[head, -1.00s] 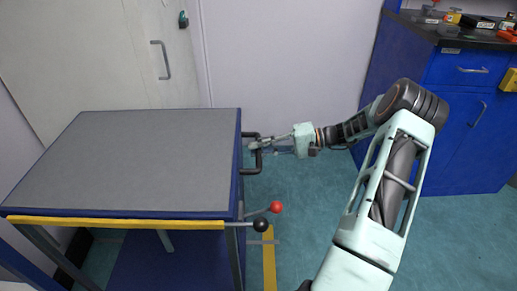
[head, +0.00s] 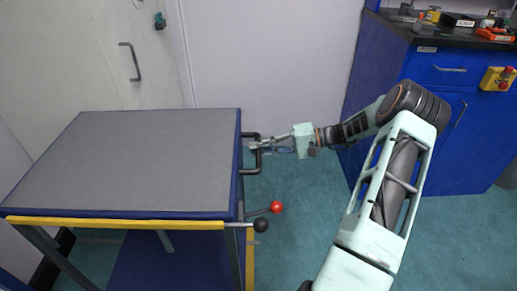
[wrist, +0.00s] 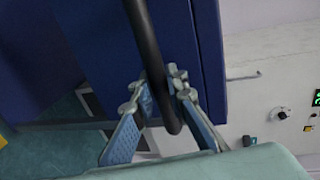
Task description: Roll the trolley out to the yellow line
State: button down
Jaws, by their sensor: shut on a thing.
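The trolley (head: 130,160) has a grey top, a blue frame and a yellow front edge, and stands at the left of the head view. Its black handle (head: 256,171) sticks out from the right side. My gripper (head: 257,144) is shut on this handle. In the wrist view the fingers (wrist: 160,103) stand on either side of the black bar (wrist: 147,48), against the blue trolley side. The yellow line (head: 250,264) on the floor shows as a narrow strip beside the trolley's front right leg; the rest is hidden by the trolley.
Two levers, with a red knob (head: 276,207) and a black knob (head: 261,225), stick out below the handle. A blue cabinet (head: 440,125) with a dark worktop stands at the back right. A pale door (head: 95,60) is behind. Teal floor (head: 310,200) is clear right of the trolley.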

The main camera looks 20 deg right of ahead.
jog(key=shift+s+d, duration=0.1)
jog(key=shift+d, duration=0.05)
jog(key=c, duration=1.9)
grip_release()
jog(key=v, duration=1.2)
